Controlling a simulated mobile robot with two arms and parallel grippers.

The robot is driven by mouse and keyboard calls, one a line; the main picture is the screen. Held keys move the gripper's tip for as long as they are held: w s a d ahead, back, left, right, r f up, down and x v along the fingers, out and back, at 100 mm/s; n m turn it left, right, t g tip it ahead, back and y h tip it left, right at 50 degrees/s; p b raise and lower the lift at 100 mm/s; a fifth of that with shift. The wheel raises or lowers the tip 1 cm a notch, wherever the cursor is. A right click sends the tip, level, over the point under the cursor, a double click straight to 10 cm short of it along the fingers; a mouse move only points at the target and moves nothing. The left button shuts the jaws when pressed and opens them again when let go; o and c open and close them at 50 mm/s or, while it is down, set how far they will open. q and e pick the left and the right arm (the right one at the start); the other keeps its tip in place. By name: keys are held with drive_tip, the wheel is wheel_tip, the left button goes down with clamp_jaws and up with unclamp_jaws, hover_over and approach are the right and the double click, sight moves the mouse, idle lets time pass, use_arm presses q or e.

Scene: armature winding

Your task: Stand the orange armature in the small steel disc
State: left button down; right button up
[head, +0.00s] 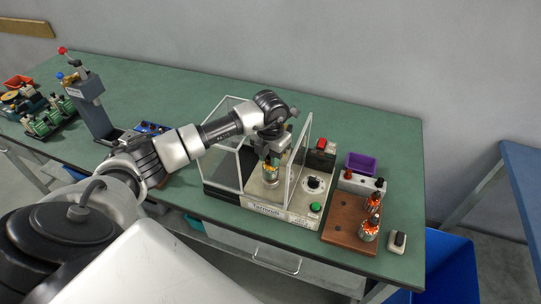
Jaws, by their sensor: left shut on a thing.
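My left gripper (269,157) reaches down between the clear guard panels of the bench machine. It is shut on the orange armature (271,171), a small piece with orange and yellow-green showing just below the fingers. The armature looks upright over the machine's pale top plate (262,195). The small steel disc is not clearly visible; the armature and gripper cover that spot. I cannot tell whether the armature's lower end touches anything. My right gripper is not in view.
Clear panels (301,158) stand close on both sides of my left gripper. A brown board (346,222) at right carries copper-coloured armatures (369,229). A purple bin (361,164) is behind it. A grey press (88,103) and green motors (42,122) stand at left. The back bench is clear.

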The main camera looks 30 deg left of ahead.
use_arm(q)
drive_tip(key=c, duration=0.8)
unclamp_jaws()
drive_tip(key=shift+r, duration=0.1)
drive_tip(key=shift+r+p, duration=1.45)
drive_tip(key=shift+r, duration=0.8)
